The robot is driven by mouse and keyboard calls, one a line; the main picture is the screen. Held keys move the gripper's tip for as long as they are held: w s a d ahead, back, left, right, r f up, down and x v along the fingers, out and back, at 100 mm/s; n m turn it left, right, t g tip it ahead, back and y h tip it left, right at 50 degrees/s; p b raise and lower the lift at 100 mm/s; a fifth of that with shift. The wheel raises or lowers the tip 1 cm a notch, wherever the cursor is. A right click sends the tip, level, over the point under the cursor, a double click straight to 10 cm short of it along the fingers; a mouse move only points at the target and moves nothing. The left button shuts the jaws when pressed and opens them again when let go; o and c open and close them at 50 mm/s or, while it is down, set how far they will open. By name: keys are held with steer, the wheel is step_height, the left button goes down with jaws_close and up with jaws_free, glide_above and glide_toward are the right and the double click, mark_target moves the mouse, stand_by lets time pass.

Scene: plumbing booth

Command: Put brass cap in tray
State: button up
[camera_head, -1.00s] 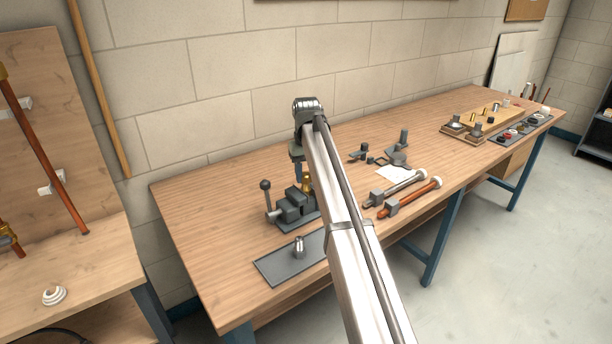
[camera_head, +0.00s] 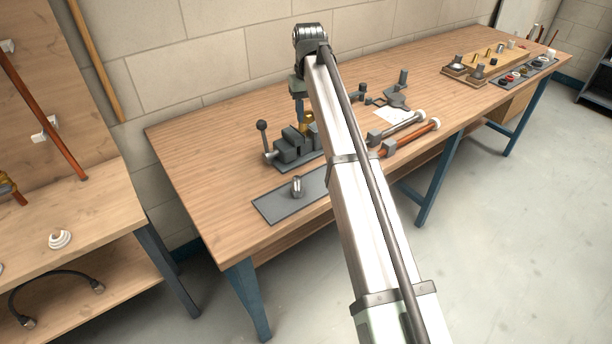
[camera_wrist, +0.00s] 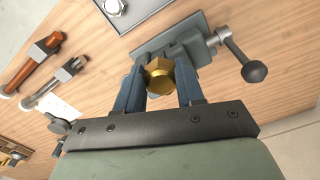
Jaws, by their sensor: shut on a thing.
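The brass cap (camera_wrist: 159,74) shows in the wrist view as a hexagonal gold piece between the blue fingers of my gripper (camera_wrist: 158,90), which is shut on it. It is close over the jaws of the grey vise (camera_wrist: 190,48); I cannot tell whether it is clear of them. In the head view my gripper (camera_head: 300,112) points down at the vise (camera_head: 291,150), and brass (camera_head: 308,121) shows beside the fingers. A flat grey tray (camera_head: 277,209) lies in front of the vise with a silver fitting (camera_head: 297,186) on it. My arm hides its right part.
The vise handle (camera_head: 263,140) stands up at its left. Pipe pieces with grey blocks, one copper (camera_head: 412,138), lie right of my arm. A wooden board (camera_head: 490,62) and a dark tray of small parts (camera_head: 522,75) are at the far right. The bench's left end is clear.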

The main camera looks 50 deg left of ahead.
glide_above(315, 187)
step_height(315, 187, down, 5)
steer(key=shift+m, duration=0.9)
steer(key=shift+f, duration=5.2)
steer(key=shift+f, duration=0.1)
steer(key=o, duration=0.6)
steer(key=shift+o, duration=0.9)
step_height(315, 187, up, 12)
